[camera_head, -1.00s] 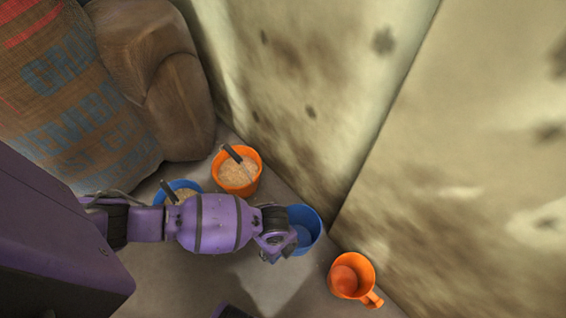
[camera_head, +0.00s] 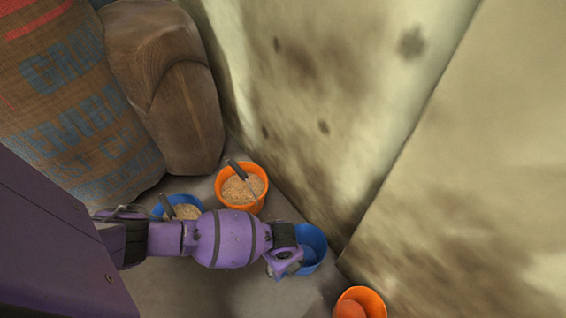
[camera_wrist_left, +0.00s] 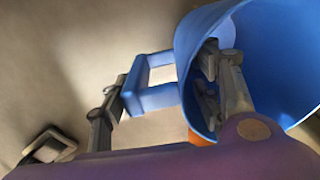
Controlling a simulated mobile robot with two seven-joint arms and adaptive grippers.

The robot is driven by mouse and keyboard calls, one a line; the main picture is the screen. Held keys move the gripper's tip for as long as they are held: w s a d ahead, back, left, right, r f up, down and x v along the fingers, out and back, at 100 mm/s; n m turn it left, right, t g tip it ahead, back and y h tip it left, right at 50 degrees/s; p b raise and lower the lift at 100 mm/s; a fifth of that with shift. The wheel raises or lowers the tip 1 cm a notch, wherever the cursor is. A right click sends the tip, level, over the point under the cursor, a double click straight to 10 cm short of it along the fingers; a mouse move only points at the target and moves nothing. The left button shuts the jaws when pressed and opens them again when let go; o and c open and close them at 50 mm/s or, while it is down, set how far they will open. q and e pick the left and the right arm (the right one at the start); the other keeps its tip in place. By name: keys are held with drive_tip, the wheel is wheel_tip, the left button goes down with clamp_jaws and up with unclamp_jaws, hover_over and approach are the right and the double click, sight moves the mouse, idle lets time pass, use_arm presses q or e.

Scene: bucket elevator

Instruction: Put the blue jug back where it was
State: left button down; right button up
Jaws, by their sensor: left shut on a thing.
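The blue jug (camera_head: 315,246) is at the tip of my left arm in the head view, near the foot of the wall. In the left wrist view its open mouth and wall (camera_wrist_left: 283,45) fill the upper right, with its square blue handle (camera_wrist_left: 150,97) to the left. My left gripper (camera_head: 288,262) is shut on the jug at its handle side. One grey finger is by the handle and another grey part shows inside the mouth. I cannot tell whether the jug touches the floor. My right gripper is not in view.
An orange jug (camera_head: 368,299) is at the bottom edge, cut off. An orange bucket (camera_head: 242,203) and a blue bucket (camera_head: 166,203) hold grain and scoops. A stained wall (camera_head: 300,60) runs behind. Bare floor lies below my arm.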

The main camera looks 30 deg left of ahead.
use_arm(q)
drive_tip(key=shift+f, duration=0.1)
drive_tip(key=c, duration=0.7)
unclamp_jaws()
drive_tip(key=shift+o, duration=0.6)
wheel_tip(320, 180, up, 11)
drive_tip(key=p, duration=0.5)
drive_tip(key=shift+s+r+p, duration=0.15)
drive_tip(key=shift+r+p, duration=0.2)
drive_tip(key=shift+r, duration=0.25)
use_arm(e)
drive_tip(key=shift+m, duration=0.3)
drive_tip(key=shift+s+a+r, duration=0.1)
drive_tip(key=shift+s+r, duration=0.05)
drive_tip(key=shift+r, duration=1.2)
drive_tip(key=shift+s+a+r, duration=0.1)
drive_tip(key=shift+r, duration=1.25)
